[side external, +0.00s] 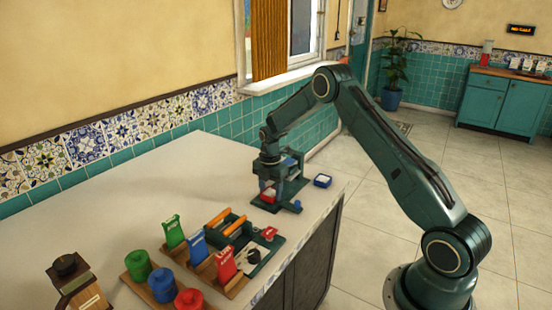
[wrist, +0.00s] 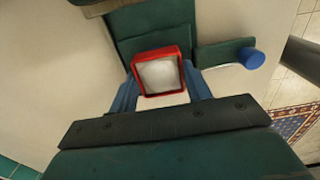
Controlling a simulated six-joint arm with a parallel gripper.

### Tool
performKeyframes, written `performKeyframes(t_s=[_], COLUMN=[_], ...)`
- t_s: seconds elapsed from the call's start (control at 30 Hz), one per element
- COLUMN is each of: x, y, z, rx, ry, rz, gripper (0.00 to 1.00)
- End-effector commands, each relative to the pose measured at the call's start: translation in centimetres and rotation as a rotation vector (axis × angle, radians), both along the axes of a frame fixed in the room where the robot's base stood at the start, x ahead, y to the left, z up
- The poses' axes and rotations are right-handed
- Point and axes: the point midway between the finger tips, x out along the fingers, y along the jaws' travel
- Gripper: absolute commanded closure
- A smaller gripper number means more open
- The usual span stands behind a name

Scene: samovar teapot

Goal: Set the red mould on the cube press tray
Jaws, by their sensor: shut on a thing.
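My gripper (side external: 267,187) points down and is shut on the red mould (side external: 268,197). In the wrist view the mould (wrist: 159,53) is a square red frame with white filling, its open top facing the camera. Blue fingers of my gripper (wrist: 160,84) grip it on both sides. The dark green cube press (side external: 291,186) stands on the counter right at the mould; its flat green part (wrist: 155,28) lies beyond the mould in the wrist view. The mould overlaps its near edge there. I cannot tell whether the mould touches the tray or hangs just above it.
A green lever with a blue knob (wrist: 252,58) sticks out beside the press. A small blue box (side external: 322,181) with white contents is right of it. A green tool caddy (side external: 230,232), red, blue and green containers, and a wooden grinder (side external: 75,284) stand nearer on the counter.

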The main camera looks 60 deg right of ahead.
Motion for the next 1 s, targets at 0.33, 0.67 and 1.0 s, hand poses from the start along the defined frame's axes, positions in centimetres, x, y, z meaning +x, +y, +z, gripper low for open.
performKeyframes(t_s=[0.33, 0.67, 1.0], x=[0.0, -0.2, -0.1], y=[0.0, 0.0, 0.0], z=[-0.2, -0.2, 1.4], rx=[0.000, 0.001, 0.000], ry=[0.000, 0.005, 0.002], rz=[0.000, -0.002, -0.001], gripper=[0.42, 0.30, 0.30])
